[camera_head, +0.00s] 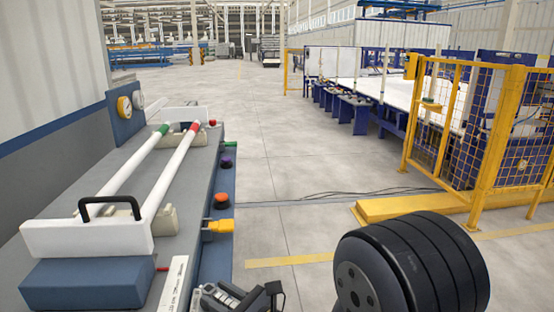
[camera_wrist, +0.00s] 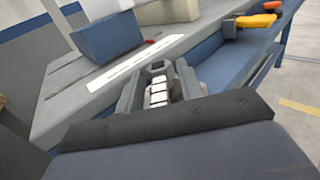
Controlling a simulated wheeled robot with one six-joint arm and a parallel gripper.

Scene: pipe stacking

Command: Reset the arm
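My gripper (camera_head: 240,297) is at the bottom edge of the head view, low beside the near right end of the grey bench (camera_head: 205,185). In the wrist view my gripper (camera_wrist: 158,78) points at the bench side, with its two grey fingers apart and no pipe between them. Two white pipes lie side by side on the bench, one with a green end (camera_head: 135,164) and one with a red end (camera_head: 172,168). They rest in cream supports between white end plates. The near plate (camera_head: 85,238) has a black handle.
Orange (camera_head: 221,199) and purple (camera_head: 227,161) knobs and a yellow connector (camera_head: 217,226) stick out from the bench's right side. A black ribbed cylinder (camera_head: 415,265) stands at the lower right. Yellow fencing (camera_head: 480,130) is further right. The middle floor is clear.

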